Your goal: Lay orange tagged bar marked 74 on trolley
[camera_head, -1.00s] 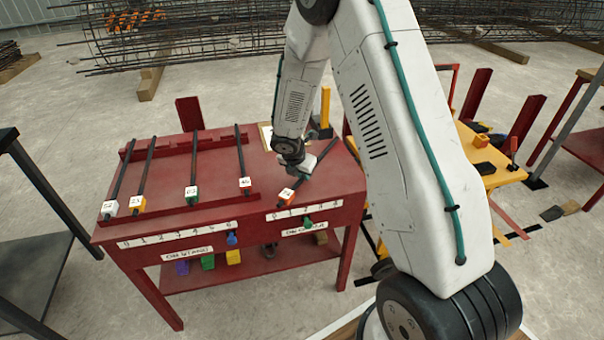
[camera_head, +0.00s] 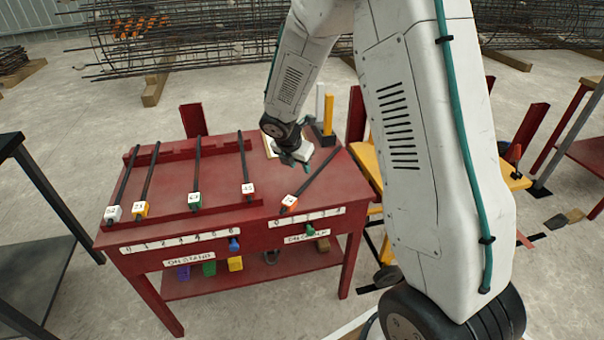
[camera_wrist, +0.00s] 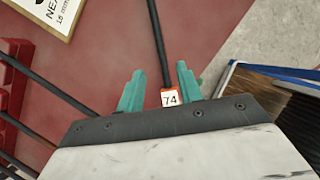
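The orange-tagged bar (camera_head: 318,178) lies slantwise on the right part of the red table (camera_head: 262,205), its tag (camera_head: 289,201) near the front edge. The wrist view shows 74 on the tag (camera_wrist: 169,98). My gripper (camera_head: 294,158) is over the table, beyond the tag and left of the bar in the head view. In the wrist view its teal fingers (camera_wrist: 160,84) are spread, with the bar appearing between them, apart from both. A yellow platform (camera_head: 368,160), possibly the trolley, stands right of the table, largely hidden by my arm.
Several tagged bars lie on the red stand (camera_head: 165,152) at the table's left, one orange-tagged (camera_head: 141,209). White and yellow posts (camera_head: 328,112) rise at the table's back right. A dark bench (camera_head: 35,260) stands left. Open concrete floor lies beyond the table.

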